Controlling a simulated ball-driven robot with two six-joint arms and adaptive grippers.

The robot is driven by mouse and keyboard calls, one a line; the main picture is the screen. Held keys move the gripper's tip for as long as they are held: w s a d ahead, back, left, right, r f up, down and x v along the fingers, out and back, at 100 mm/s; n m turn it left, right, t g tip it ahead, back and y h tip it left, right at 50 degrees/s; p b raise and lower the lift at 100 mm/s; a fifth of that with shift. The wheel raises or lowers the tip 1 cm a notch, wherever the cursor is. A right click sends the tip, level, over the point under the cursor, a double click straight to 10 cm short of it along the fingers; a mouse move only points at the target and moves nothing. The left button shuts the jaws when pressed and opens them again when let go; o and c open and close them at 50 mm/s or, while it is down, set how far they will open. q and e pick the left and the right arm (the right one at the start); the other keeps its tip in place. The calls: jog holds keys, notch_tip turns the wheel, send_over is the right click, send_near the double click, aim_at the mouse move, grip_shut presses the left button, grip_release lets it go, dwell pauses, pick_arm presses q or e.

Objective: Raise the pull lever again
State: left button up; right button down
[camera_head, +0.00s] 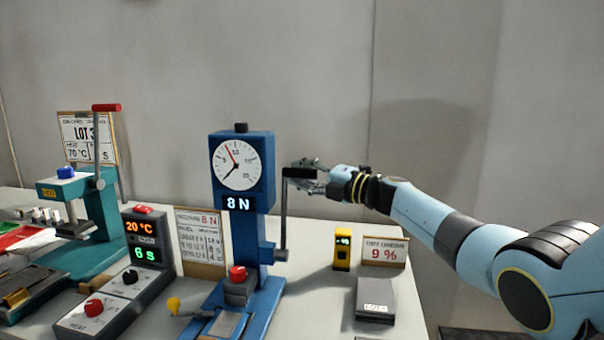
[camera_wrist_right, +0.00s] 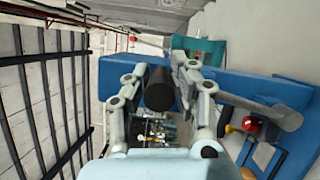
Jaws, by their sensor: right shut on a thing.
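The pull lever (camera_head: 283,215) is a grey bar on the right side of the blue force tester (camera_head: 243,165). It stands upright, with a black handle (camera_head: 299,173) at its top pointing right. My right gripper (camera_head: 308,174) is at this handle, its arm reaching in from the right. In the right wrist view the black handle (camera_wrist_right: 159,88) lies between the two fingers, and the gripper is shut on it. The tester's dial sits above a display reading 8 N. My left gripper is not in view.
A teal press (camera_head: 95,225) with a red-handled lever stands at the left. A control box (camera_head: 145,250) shows 20 °C and 6 s. A yellow meter (camera_head: 342,253), a 9 % sign (camera_head: 385,252) and a grey box (camera_head: 375,299) stand right of the tester, below my right arm.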

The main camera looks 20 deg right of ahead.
jog(key=shift+d+r, duration=0.1)
jog(key=c, duration=1.4)
grip_release()
jog(key=shift+w, duration=0.1)
jog(key=shift+o, duration=1.4)
jog(key=shift+w, duration=0.15)
jog(key=shift+s+d, duration=0.1)
jog(key=shift+s, duration=0.15)
jog(key=v, duration=1.1)
jog(key=shift+s+d, duration=0.15)
jog(key=shift+s, duration=0.1)
